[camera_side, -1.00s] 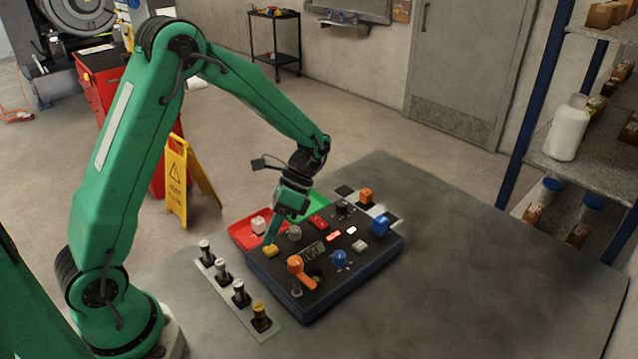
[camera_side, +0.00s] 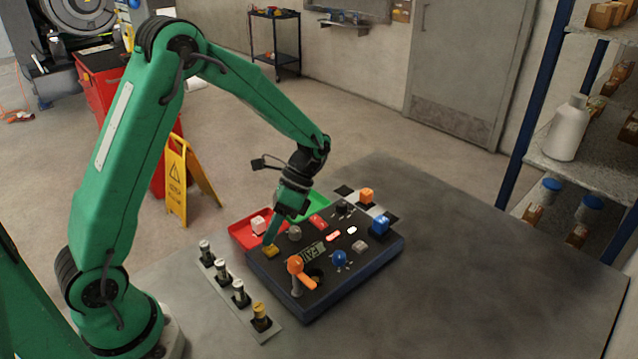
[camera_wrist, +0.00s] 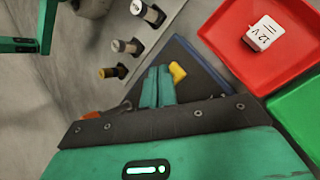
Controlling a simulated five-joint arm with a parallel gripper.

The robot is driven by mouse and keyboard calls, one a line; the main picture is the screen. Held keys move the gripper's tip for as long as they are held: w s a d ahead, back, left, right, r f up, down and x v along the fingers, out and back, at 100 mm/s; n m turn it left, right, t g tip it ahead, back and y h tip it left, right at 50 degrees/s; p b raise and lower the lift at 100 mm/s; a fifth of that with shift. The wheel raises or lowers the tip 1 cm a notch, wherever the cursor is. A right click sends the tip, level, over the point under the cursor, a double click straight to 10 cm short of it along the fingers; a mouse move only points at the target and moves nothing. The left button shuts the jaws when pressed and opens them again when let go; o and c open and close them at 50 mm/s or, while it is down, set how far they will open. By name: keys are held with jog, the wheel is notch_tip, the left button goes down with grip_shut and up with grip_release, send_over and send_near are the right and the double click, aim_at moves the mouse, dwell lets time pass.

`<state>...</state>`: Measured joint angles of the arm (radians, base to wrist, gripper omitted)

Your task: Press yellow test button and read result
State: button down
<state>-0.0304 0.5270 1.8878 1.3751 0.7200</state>
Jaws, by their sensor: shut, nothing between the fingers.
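The yellow test button (camera_side: 271,252) sits at the left corner of the dark control panel (camera_side: 330,305). My gripper (camera_side: 267,242) is shut and empty, with its fingertips down at the button, touching or just above it. In the wrist view my shut green fingers (camera_wrist: 158,84) lie beside the yellow button (camera_wrist: 177,72), partly covering it. My gripper hides most of the panel in the wrist view.
An orange lever (camera_side: 296,266) and blue knob (camera_side: 339,258) stand on the panel. A red tray (camera_side: 240,236) holding a white block (camera_side: 258,225) and a green tray (camera_side: 318,206) lie behind. A strip with several plugs (camera_side: 222,289) lies left. The table's right side is clear.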

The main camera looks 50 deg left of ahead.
aim_at(274, 247)
jog(key=shift+d+f, duration=0.1)
jog(key=shift+f, duration=0.8)
dwell(1.2)
jog(key=shift+r, duration=1)
dwell(0.3)
jog(key=shift+r, duration=2.45)
